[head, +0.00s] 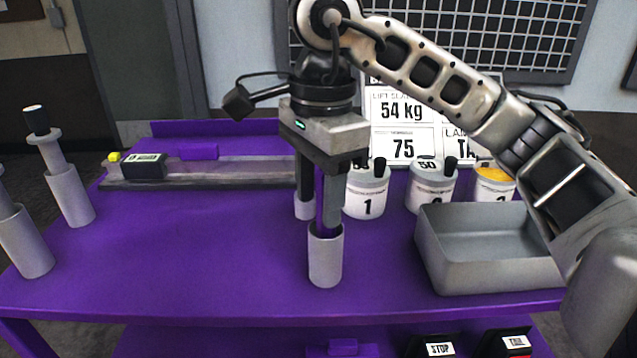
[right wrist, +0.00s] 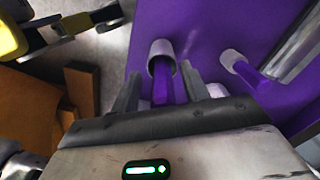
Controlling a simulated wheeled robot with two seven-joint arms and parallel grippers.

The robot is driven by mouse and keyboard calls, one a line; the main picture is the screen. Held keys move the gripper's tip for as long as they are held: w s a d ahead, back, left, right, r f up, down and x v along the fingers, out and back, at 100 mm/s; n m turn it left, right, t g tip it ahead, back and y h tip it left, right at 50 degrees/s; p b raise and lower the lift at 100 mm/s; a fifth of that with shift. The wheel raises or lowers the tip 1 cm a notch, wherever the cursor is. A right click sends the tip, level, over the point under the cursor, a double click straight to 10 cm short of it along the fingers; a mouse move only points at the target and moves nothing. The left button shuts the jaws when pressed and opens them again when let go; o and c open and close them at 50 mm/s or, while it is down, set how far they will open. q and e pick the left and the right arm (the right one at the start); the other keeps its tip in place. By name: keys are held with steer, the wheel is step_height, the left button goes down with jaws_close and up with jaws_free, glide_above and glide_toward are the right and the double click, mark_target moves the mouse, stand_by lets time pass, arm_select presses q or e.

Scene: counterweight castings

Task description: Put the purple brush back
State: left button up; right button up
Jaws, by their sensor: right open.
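The purple brush shows as an upright purple handle (head: 319,200) standing in a grey cup (head: 325,262) near the front middle of the table. Its lower end is hidden inside the cup. My right gripper (head: 318,205) points down over the cup, open, with one finger on each side of the handle. In the right wrist view the purple handle (right wrist: 162,92) rises from the cup (right wrist: 160,55) between the fingers, with a gap on both sides. My left gripper is not in view.
A grey open bin (head: 490,278) stands at right on the purple table (head: 200,260). Numbered white pots (head: 366,200) stand behind it. Grey cylinders (head: 68,195) stand at far left. A long rail (head: 225,172) lies at the back left. The left middle is clear.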

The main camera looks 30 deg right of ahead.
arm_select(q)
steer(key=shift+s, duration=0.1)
arm_select(e)
step_height(320, 180, up, 3)
steer(key=shift+f+p, duration=0.1)
steer(key=shift+p, duration=0.45)
arm_select(q)
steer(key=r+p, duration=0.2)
steer(key=p, duration=0.1)
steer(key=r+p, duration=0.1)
steer(key=p, duration=0.1)
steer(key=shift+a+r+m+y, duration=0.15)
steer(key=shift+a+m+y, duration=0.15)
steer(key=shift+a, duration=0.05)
arm_select(e)
step_height(320, 180, up, 13)
steer(key=shift+d, duration=0.25)
